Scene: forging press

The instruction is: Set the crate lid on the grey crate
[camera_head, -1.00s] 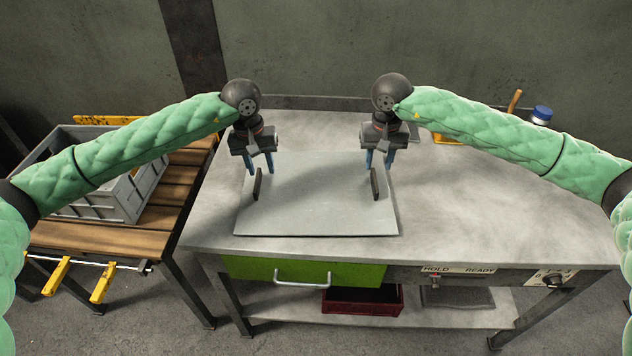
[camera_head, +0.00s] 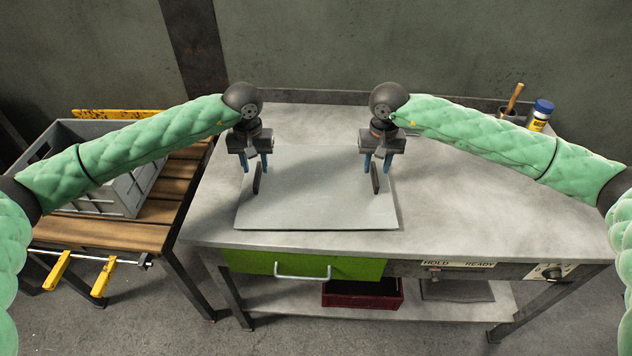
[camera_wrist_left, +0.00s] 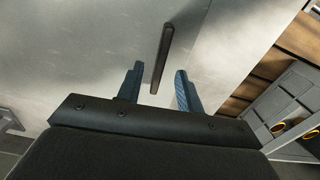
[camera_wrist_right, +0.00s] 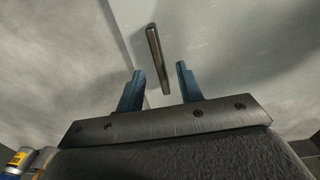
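The crate lid (camera_head: 315,205) is a flat light grey plate lying on the metal bench, with two dark upright handles. Its left handle (camera_head: 257,179) shows between the fingers in the left wrist view (camera_wrist_left: 162,58). Its right handle (camera_head: 376,178) shows between the fingers in the right wrist view (camera_wrist_right: 159,58). My left gripper (camera_head: 255,162) is open at the left handle. My right gripper (camera_head: 376,163) is open at the right handle. Neither grips a handle. The grey crate (camera_head: 122,200) stands open on the wooden slatted table at left, partly hidden by my left arm.
The metal bench (camera_head: 480,190) is clear right of the lid. A cup with a wooden handle (camera_head: 513,101) and a blue-capped bottle (camera_head: 540,115) stand at its back right. Yellow clamps (camera_head: 103,278) stick out from the wooden table (camera_head: 120,235). A red bin (camera_head: 362,294) sits below.

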